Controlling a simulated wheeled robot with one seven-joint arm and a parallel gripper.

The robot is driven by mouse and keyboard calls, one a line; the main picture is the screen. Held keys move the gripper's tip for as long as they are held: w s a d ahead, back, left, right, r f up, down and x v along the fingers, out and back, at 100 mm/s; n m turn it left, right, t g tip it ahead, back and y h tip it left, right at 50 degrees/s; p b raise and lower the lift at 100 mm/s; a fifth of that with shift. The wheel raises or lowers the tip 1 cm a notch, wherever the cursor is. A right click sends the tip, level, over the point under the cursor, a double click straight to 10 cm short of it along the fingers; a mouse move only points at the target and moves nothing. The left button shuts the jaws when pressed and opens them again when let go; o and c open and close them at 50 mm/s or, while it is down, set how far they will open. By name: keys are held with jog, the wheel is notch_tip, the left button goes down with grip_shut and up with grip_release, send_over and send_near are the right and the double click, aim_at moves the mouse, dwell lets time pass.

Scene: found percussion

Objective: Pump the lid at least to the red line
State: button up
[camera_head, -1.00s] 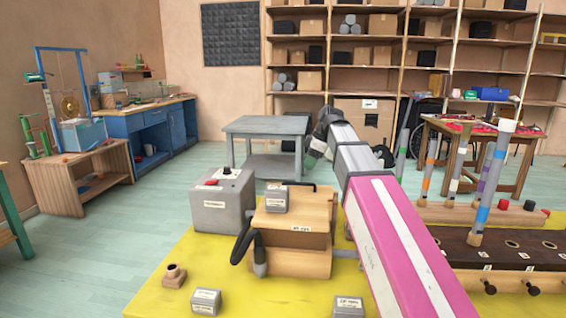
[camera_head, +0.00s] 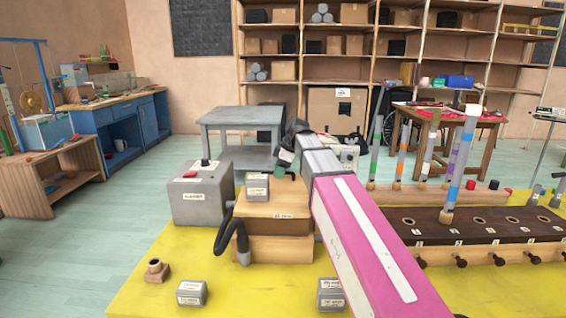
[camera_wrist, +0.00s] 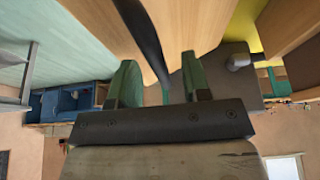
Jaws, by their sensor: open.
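A wooden box (camera_head: 290,248) with a wooden lid (camera_head: 285,208) stands on the yellow mat, with a black hose (camera_head: 228,232) on its left side. My gripper (camera_head: 285,163) is at the far edge of the lid. It also shows in the wrist view (camera_wrist: 160,82), open, with green fingers apart. A dark curved bar (camera_wrist: 145,35), which looks like the lid's handle, runs between the fingers there; contact cannot be told. The handle is mostly hidden by my gripper in the head view. No red line is visible.
A small grey block (camera_head: 257,187) sits on the lid. A grey box (camera_head: 202,196) with a red button stands left of it. More grey blocks (camera_head: 192,293) lie in front. A dark board (camera_head: 480,226) with holes and tubes stands at right.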

jog(key=shift+a+f, duration=0.25)
jog(key=shift+f, duration=0.4)
grip_shut()
jog(key=shift+w+f, duration=0.6)
